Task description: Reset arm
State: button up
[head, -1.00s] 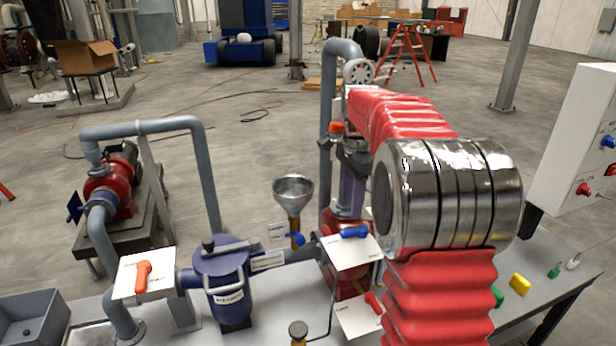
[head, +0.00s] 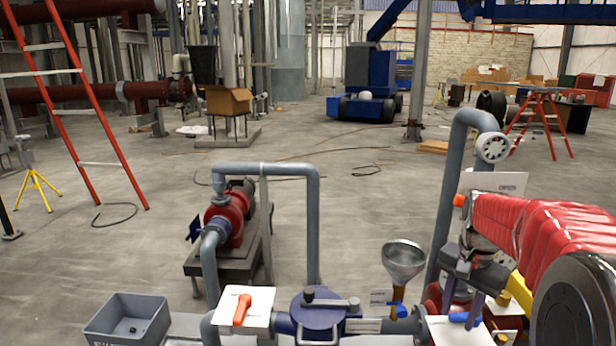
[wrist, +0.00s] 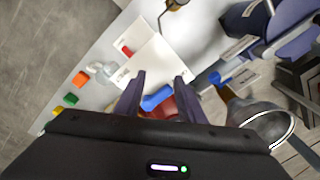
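My red-sleeved arm (head: 555,235) reaches in from the right edge in the head view. My gripper (head: 474,290) points down above the bench, near the right-hand pipework; its tips are hard to make out there. In the wrist view my gripper (wrist: 159,82) is open, its two dark fingers well apart, with nothing held between them. A blue valve handle (wrist: 157,98) shows below, between the fingers, beside a white label plate. The same blue handle (head: 464,318) is partly hidden by my gripper in the head view.
A funnel (head: 404,262), a blue strainer (head: 318,318) and tall grey piping (head: 449,200) stand close to my gripper. An orange handle (head: 241,309) and a grey bin (head: 128,322) are at the left. Several coloured pieces lie on the bench (wrist: 120,35).

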jog(key=s+a+r+n+t, duration=0.1)
jog(key=s+a+n+t, duration=0.1)
jog(key=s+a+n, duration=0.3)
jog(key=s+a+r+n+t, duration=0.2)
jog(key=s+a+n, duration=0.3)
jog(key=s+a, duration=0.7)
jog(key=shift+s+t, duration=0.4)
jog(key=shift+s, duration=1.95)
